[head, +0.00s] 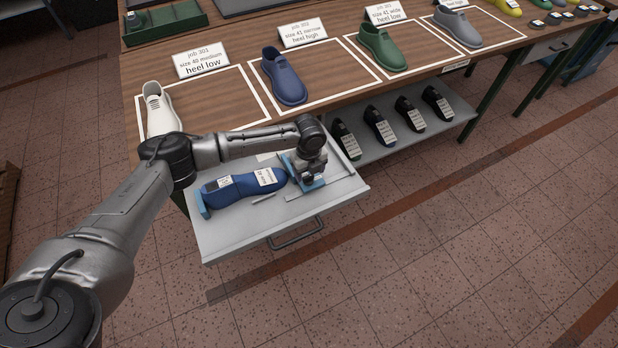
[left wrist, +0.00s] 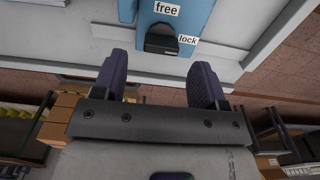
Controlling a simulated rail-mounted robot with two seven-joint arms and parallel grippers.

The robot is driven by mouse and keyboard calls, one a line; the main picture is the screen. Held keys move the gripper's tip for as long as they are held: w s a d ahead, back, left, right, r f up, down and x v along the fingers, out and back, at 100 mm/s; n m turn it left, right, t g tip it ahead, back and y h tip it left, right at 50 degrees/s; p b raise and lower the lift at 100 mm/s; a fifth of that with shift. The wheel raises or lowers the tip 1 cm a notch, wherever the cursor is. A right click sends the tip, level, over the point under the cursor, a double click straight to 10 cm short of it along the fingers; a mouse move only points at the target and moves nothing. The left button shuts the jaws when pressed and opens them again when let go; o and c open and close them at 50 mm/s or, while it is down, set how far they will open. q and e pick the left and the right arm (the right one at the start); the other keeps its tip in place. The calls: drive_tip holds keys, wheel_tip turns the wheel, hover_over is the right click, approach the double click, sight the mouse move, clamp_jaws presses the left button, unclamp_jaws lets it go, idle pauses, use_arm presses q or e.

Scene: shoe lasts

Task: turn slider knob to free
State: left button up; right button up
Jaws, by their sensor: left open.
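The slider (head: 312,184) is a light blue block at the right end of the grey drawer tray, and it also shows in the left wrist view (left wrist: 196,18). Its black knob (left wrist: 161,40) lies beside the label "lock" (left wrist: 187,40), with the label "free" (left wrist: 166,9) above it. My left gripper (left wrist: 162,85) is open. Its two dark fingers are spread on either side of the knob's line, apart from the knob and short of it. In the head view the left gripper (head: 308,176) is over the slider and hides part of it. My right gripper is not in view.
A blue shoe last (head: 240,188) with white labels lies in the open drawer tray (head: 225,240), left of the slider. A small light rod (head: 264,198) lies near it. The wooden bench (head: 235,62) behind holds several lasts and job cards.

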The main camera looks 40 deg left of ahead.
sight(310, 176)
use_arm(q)
drive_tip(key=shift+f, duration=1.75)
drive_tip(key=shift+c, duration=0.4)
drive_tip(key=c, duration=0.8)
drive_tip(key=shift+d+r+n+p, duration=0.1)
drive_tip(key=shift+r+n+p, duration=0.15)
drive_tip(key=shift+n+p, duration=0.25)
drive_tip(key=shift+c, duration=0.2)
drive_tip(key=n+p, duration=0.4)
drive_tip(key=p, duration=0.1)
drive_tip(key=shift+w, duration=0.1)
drive_tip(key=n+p, duration=0.2)
drive_tip(key=shift+n, duration=0.4)
drive_tip(key=n+p, duration=0.4)
drive_tip(key=n, duration=0.1)
drive_tip(key=shift+w, duration=0.15)
drive_tip(key=shift+w+f+n+p, duration=0.1)
drive_tip(key=shift+n+p, duration=0.9)
drive_tip(key=shift+n, duration=1.7)
